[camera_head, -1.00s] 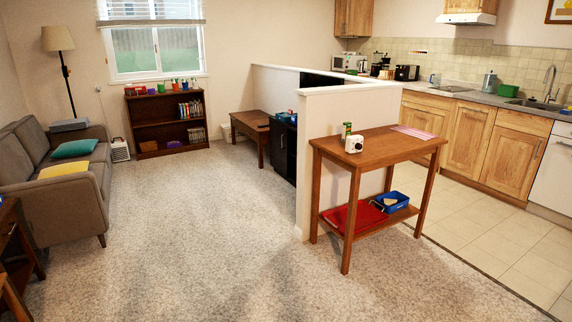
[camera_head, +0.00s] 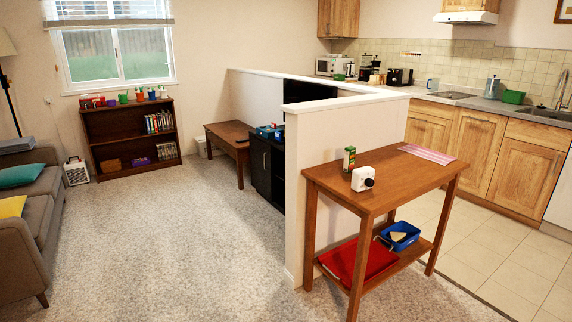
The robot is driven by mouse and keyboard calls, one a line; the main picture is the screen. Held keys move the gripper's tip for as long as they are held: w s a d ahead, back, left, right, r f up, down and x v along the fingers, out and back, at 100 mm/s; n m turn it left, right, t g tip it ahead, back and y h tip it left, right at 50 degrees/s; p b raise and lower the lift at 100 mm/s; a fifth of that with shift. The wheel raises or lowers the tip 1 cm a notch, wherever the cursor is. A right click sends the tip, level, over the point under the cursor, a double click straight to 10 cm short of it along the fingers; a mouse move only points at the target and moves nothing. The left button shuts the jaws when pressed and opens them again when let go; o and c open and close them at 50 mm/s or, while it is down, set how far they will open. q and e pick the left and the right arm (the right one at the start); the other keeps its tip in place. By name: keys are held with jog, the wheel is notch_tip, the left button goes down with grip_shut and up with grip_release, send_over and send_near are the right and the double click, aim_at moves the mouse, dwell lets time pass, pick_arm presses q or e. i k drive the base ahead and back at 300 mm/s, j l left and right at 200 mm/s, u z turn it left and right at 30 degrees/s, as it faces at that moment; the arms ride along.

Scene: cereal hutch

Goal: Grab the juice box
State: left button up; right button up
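A small green and white carton (camera_head: 349,159), which looks like the juice box, stands upright on the left part of the tall wooden table (camera_head: 413,170). A white camera-like device (camera_head: 363,179) stands just in front of it, a little to the right, and the two look apart. Neither of my grippers shows in the head view.
A pink striped cloth (camera_head: 428,154) lies at the table's far right. The lower shelf holds a red tray (camera_head: 358,262) and a blue bin (camera_head: 399,236). A white half wall (camera_head: 338,135) stands behind the table. Open carpet (camera_head: 180,245) lies left; the sofa (camera_head: 38,210) is at far left.

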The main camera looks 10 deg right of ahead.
aim_at(349, 151)
jog(key=i+j+z, duration=0.1)
jog(key=i, duration=1.35)
